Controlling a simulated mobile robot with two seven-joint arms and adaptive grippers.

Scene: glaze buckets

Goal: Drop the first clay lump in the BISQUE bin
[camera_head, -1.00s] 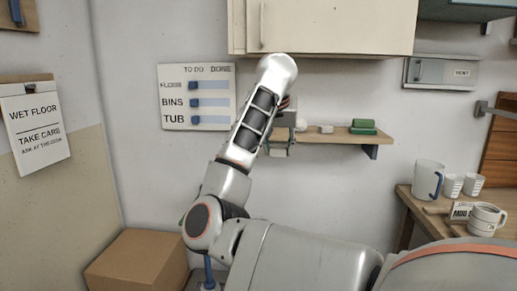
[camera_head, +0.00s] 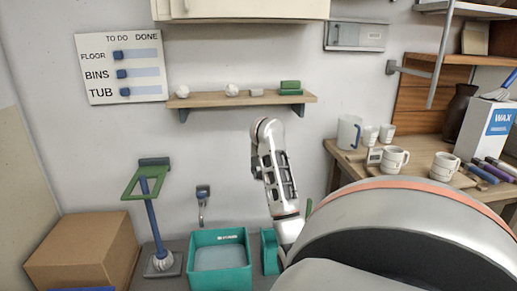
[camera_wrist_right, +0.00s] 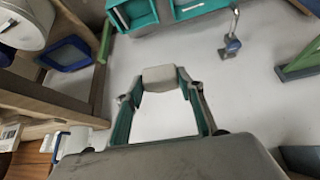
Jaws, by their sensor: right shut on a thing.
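My right gripper (camera_wrist_right: 160,86) is shut on a pale grey lump (camera_wrist_right: 160,75), which sits between its two fingertips in the wrist view. In the head view my right arm hides most of that gripper and the lump. A teal bin (camera_head: 246,270) stands low in front of the wall, left of my arm. A second teal bin (camera_head: 270,252) is partly hidden beside the arm. Two teal bins also show at the top of the wrist view. Their labels are too small to read, so I cannot tell which is BISQUE. My left gripper is not in view.
A wall shelf (camera_head: 215,100) carries two whitish lumps, a small pale block and green blocks. A cardboard box (camera_head: 85,245) and a blue-handled tool (camera_head: 155,225) stand at left. A wooden table (camera_head: 428,158) with mugs (camera_head: 349,132) is at right.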

